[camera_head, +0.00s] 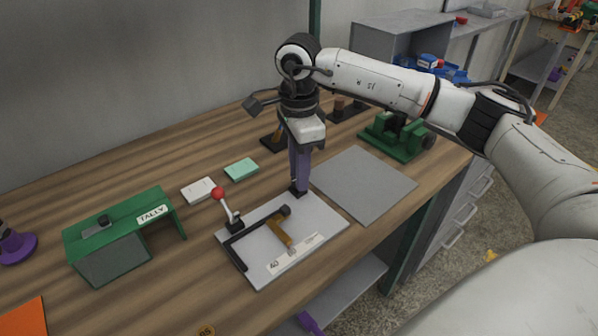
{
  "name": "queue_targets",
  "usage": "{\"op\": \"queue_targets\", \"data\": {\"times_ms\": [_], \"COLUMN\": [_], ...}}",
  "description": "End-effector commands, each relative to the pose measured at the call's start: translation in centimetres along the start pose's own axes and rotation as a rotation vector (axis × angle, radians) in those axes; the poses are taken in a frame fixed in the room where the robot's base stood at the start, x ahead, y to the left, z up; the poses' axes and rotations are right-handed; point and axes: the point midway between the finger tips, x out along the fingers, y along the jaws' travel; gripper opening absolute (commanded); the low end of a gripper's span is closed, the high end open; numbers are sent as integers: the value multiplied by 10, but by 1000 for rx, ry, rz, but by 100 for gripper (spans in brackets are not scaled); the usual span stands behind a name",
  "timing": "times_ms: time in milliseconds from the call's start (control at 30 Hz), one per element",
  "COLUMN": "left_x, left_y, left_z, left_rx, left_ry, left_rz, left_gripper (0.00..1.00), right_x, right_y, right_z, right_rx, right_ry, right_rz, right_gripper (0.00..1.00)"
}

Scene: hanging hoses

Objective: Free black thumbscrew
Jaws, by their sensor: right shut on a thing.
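A light grey plate (322,223) lies on the wooden bench. It carries a black bar, a tan-brown piece (279,234) and a small lever with a red ball (218,193). My right gripper (299,187) points straight down at the plate's far corner, its long purple-grey fingers shut. The fingers are closed on a small dark part at their tips, which looks like the black thumbscrew; its outline is mostly hidden by the fingers.
A flat grey mat (363,185) lies right of the plate. A green machine (398,137) stands behind the mat. A green TALLY box (122,236) stands at left, with white (199,190) and teal (241,169) blocks nearby. The bench's front edge runs close to the plate.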

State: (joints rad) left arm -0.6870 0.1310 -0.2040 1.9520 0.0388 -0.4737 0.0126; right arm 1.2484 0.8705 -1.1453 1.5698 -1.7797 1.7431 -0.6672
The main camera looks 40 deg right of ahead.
Motion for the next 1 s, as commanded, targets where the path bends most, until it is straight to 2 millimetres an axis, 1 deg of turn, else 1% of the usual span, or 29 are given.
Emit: {"op": "queue_targets", "data": {"times_ms": [300,733,767,800,833,867,1000], "left_x": [1,1,1,1,1,1,1], "left_y": [0,1,1,1,1,1,1], "left_z": [0,-1,-1,-1,-1,-1,-1], "left_rx": [0,0,0,0,0,0,0], "left_ry": [2,3,3,3,4,4,4], "left_rz": [1,1,1,1,1,1,1], "left_gripper": [31,31,31,31,31,31,31], "right_x": [-1,-2,-2,-2,-2,-1,-1], "right_y": [-1,-1,-1,-1,-1,-1,-1], "right_z": [0,0,0,0,0,0,0], "right_rx": [-77,-83,-83,-83,-83,-83,-82], "right_ry": [-3,-3,-3,-3,-3,-3,-2], "right_rz": [-2,-3,-3,-3,-3,-3,-2], "right_gripper": [1,1,28,35,40,42,42]}}
